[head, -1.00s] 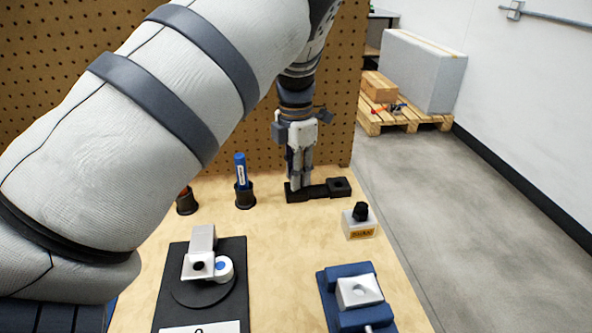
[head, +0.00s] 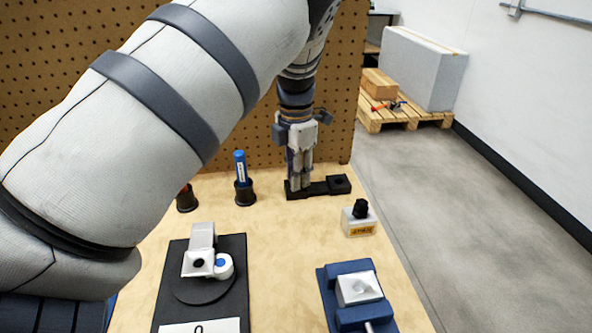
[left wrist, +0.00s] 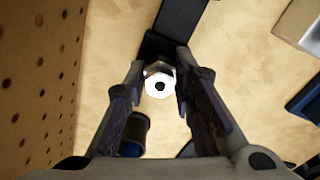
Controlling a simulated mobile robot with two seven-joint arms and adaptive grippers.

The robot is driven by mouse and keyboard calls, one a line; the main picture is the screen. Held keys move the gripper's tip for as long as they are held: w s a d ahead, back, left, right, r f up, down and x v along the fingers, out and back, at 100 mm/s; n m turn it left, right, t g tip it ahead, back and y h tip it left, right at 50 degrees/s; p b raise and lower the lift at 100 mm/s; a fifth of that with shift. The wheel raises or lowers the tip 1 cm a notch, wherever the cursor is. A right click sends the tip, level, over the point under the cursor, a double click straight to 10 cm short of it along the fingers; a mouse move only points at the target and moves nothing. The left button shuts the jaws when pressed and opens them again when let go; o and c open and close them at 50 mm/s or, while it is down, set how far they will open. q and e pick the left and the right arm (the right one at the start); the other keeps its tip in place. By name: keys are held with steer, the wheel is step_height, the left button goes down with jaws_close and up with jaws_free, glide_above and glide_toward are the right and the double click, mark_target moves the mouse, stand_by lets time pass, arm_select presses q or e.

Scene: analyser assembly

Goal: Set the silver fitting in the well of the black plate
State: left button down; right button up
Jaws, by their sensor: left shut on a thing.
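The silver fitting (left wrist: 158,84), a bright hex piece with a dark hole, sits between my left fingertips in the left wrist view. My left gripper (head: 299,184) is shut on it and points straight down over the left end of the black plate (head: 318,189). The plate also shows in the left wrist view (left wrist: 184,18), with a dark block just beyond the fitting. In the head view the fingers hide the fitting and the plate's left end, so I cannot tell whether the fitting is inside a well. A raised block with a round hole stands at the plate's right end.
A blue marker (head: 241,168) stands in a black cup left of the plate. A small box with a black knob (head: 360,216) is at the right. A blue vise (head: 355,318) and a black board (head: 240,277) with a white device lie nearer. A pegboard (head: 338,110) rises behind.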

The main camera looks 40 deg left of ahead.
arm_select(q)
steer(key=shift+s+f, duration=0.1)
steer(key=shift+f, duration=0.5)
arm_select(e)
steer(key=shift+s, duration=0.1)
stand_by(1.1)
arm_select(q)
steer(key=c, duration=1.3)
jaws_free()
steer(key=o, duration=0.7)
steer(key=shift+r, duration=0.1)
step_height(320, 180, up, 2)
steer(key=shift+r, duration=0.15)
steer(key=shift+r+p, duration=0.65)
steer(key=shift+r, duration=1.75)
arm_select(e)
steer(key=shift+w+r+t, duration=0.3)
steer(key=shift+w+r, duration=0.5)
steer(key=shift+w, duration=0.1)
